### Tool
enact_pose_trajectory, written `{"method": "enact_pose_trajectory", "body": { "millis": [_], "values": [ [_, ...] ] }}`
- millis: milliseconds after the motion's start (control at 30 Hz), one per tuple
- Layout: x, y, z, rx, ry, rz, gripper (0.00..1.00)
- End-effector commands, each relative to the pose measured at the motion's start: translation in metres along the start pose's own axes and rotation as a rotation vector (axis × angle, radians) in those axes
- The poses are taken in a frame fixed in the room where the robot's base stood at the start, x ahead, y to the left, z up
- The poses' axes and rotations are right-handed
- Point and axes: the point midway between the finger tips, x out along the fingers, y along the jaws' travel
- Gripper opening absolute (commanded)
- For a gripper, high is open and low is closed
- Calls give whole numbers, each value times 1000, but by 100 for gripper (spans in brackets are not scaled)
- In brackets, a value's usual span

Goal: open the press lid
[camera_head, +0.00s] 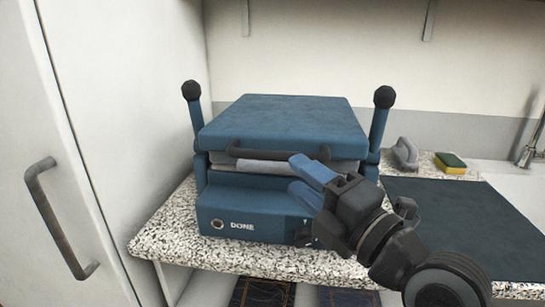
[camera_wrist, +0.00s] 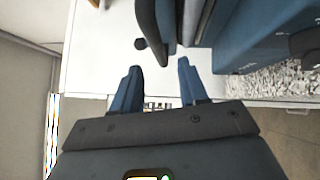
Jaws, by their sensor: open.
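The blue press (camera_head: 255,215) stands on the speckled counter, with "DONE" on its front. Its lid (camera_head: 285,122) lies level over the base, with a grey layer showing between them. A dark bar handle (camera_head: 262,153) runs along the lid's front edge; in the wrist view a dark curved bar (camera_wrist: 147,22) that looks like this handle lies just ahead of the fingers. My gripper (camera_head: 304,177) is open, with blue fingers in front of the press near the handle's right end. In the wrist view my gripper (camera_wrist: 157,68) shows nothing held between its fingertips.
Two upright posts with black knobs (camera_head: 383,97) flank the lid. To the right are a grey iron-like object (camera_head: 404,153), a yellow-green sponge (camera_head: 451,163) and a dark mat (camera_head: 455,220). A white cabinet door with a handle (camera_head: 50,215) stands at left.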

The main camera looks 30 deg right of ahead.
Motion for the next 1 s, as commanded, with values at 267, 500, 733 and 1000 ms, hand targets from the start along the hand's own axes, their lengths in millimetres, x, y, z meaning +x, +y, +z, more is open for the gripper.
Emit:
{"method": "enact_pose_trajectory", "body": {
  "millis": [267,500,733,1000],
  "values": [
    [32,5,0,-13,3,3,43],
    [66,3,0,-12,3,2,43],
    [78,2,0,-11,2,2,43],
    [78,2,0,-11,2,2,39]
  ]
}}
